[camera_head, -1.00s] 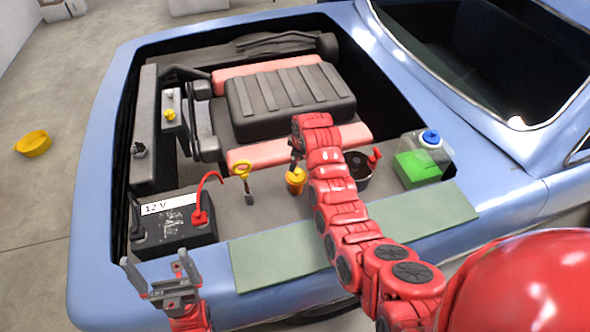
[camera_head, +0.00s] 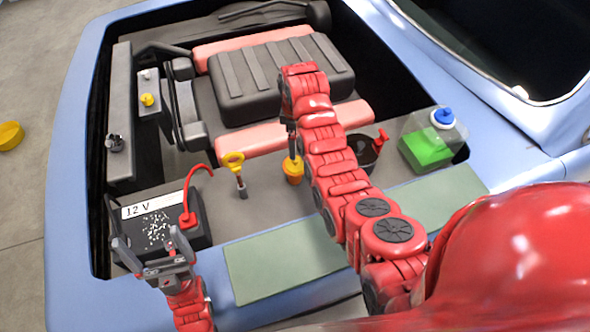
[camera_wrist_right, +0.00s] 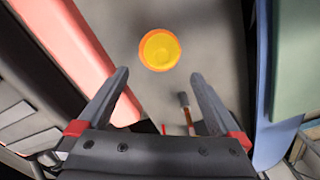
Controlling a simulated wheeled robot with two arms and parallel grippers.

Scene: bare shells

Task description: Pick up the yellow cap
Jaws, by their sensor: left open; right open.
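A round yellow cap with an orange rim (camera_head: 293,168) stands on the grey floor of the car bay in the head view, partly behind my right arm. In the right wrist view the yellow cap (camera_wrist_right: 160,49) lies beyond the fingertips, roughly centred between them. My right gripper (camera_wrist_right: 160,76) is open, empty, and apart from the cap; it points down above it. In the head view this gripper is mostly hidden by its own red arm. My left gripper (camera_head: 143,246) is open and empty, in front of the 12 V battery (camera_head: 155,222).
A dipstick with a yellow ring handle (camera_head: 233,162) stands left of the cap. A dark pot (camera_head: 362,150) and a clear container with green liquid (camera_head: 427,150) stand to the right. A smaller yellow cap (camera_head: 147,100) sits at the left. A green mat (camera_head: 300,262) covers the front edge.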

